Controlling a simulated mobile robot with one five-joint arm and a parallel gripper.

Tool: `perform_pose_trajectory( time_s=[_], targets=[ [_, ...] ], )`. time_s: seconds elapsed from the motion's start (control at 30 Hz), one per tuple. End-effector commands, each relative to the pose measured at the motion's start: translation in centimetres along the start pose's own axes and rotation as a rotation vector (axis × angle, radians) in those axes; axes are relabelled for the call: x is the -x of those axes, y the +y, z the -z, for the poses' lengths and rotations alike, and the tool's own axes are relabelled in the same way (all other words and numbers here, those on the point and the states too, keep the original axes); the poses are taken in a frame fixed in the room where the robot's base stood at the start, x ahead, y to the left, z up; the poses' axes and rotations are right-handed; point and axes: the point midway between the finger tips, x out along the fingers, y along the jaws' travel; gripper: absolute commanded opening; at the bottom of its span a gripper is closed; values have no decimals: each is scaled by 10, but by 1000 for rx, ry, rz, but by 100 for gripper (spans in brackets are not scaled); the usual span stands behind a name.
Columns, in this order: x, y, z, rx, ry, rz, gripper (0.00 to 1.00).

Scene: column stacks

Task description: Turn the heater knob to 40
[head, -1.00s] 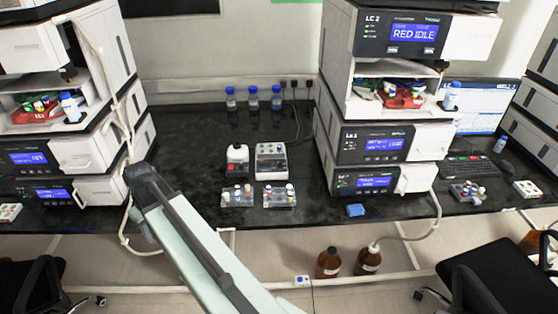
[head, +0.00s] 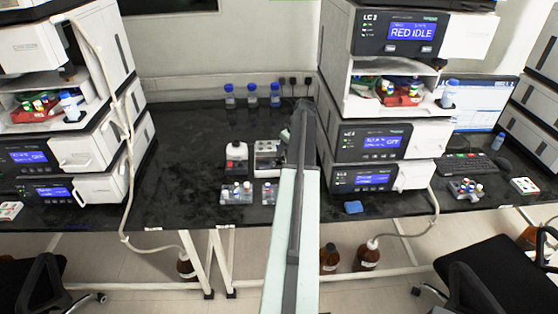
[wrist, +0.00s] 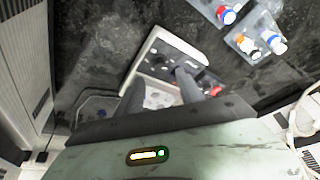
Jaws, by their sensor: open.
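A white box with a dark panel, seemingly the heater, stands on the black bench in the head view (head: 266,147), its right side covered by my arm. In the wrist view, the box (wrist: 149,47) lies just beyond my gripper (wrist: 158,86). My gripper is open, its two dark fingers apart over the panel with nothing clearly held. Small round dark shapes show on the panel near the right finger, and I cannot tell which is the knob or read its setting. My gripper is mostly hidden behind the arm in the head view.
Vial racks (head: 236,198) stand in front, also in the wrist view (wrist: 242,44). Instrument stacks rise left (head: 97,147) and right (head: 347,142). Blue-capped bottles (head: 252,95) stand behind. The bench's left middle is clear.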

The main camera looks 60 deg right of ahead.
Motion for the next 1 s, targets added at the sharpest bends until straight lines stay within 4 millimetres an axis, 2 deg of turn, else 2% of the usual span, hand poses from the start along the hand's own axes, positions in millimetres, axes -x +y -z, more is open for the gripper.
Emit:
perform_pose_trajectory(
  time_s=[0.03, 0.3, 0.4, 0.67, 0.8, 0.83, 1.0],
  targets=[
    [-14, 0, -2, 1, 0, 0, 44],
    [-62, 0, -3, 1, -1, 0, 44],
    [-69, 0, -1, 0, -1, 0, 44],
    [-68, -1, 1, 1, -1, 0, 44],
    [-68, -1, 1, 1, -1, 1, 5],
    [-68, -1, 1, 1, -1, 0, 0],
    [-68, -4, 1, -1, -1, 1, 0]
  ],
)
